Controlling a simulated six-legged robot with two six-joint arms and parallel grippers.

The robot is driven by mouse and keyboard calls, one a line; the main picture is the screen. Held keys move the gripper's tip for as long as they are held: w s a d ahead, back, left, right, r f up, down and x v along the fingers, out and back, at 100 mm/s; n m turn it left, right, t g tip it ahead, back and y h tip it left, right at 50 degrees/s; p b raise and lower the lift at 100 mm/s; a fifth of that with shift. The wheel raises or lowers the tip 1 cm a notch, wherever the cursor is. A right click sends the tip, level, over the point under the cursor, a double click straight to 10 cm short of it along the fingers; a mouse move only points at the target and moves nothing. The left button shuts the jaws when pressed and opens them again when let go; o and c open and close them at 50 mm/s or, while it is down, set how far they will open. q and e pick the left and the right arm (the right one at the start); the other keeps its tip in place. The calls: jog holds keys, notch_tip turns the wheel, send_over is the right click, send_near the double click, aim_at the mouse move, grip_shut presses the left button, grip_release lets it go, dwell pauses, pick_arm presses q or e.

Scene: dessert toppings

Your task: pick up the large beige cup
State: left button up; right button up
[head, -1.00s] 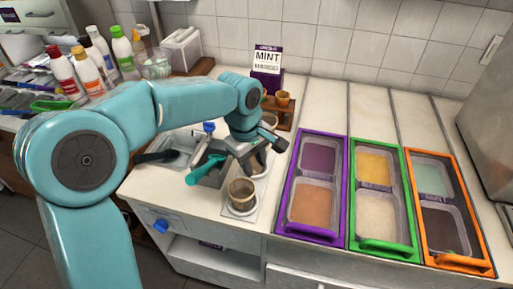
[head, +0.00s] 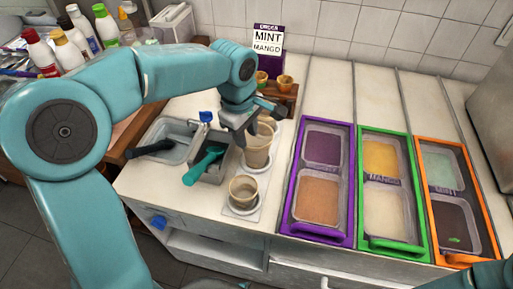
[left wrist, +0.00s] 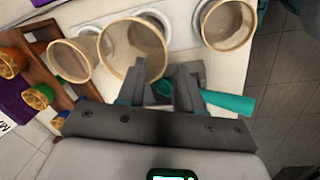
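The large beige cup (head: 258,155) stands in the middle of a row of beige cups, just below my left gripper (head: 241,134). In the left wrist view this cup (left wrist: 133,50) looks biggest, with its rim beside and partly behind one finger. My left gripper (left wrist: 163,80) is open, with a clear gap between the fingers and no cup between them. A smaller cup (head: 243,191) stands on a round holder nearer the front. Another cup (head: 267,127) is behind, partly hidden. My right gripper is out of view.
A dark tub with a teal-handled scoop (head: 206,163) lies left of the cups. A wooden rack (head: 282,96) with small cones is behind them. Purple (head: 348,190), green (head: 405,220) and orange (head: 483,215) topping trays lie to the right.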

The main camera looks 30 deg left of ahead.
pick_arm(q)
send_over(248, 157)
notch_tip(248, 157, down, 4)
jog(key=shift+f, duration=0.2)
jog(key=shift+s+d+f, duration=0.1)
jog(key=shift+s+f, duration=0.05)
jog(key=shift+f, duration=0.45)
jog(key=f, duration=0.4)
jog(key=shift+w+f+p, duration=0.2)
jog(key=shift+w+p, duration=0.05)
jog(key=shift+p, duration=0.1)
jog(key=shift+s+r, duration=0.1)
jog(key=c, duration=0.3)
grip_shut()
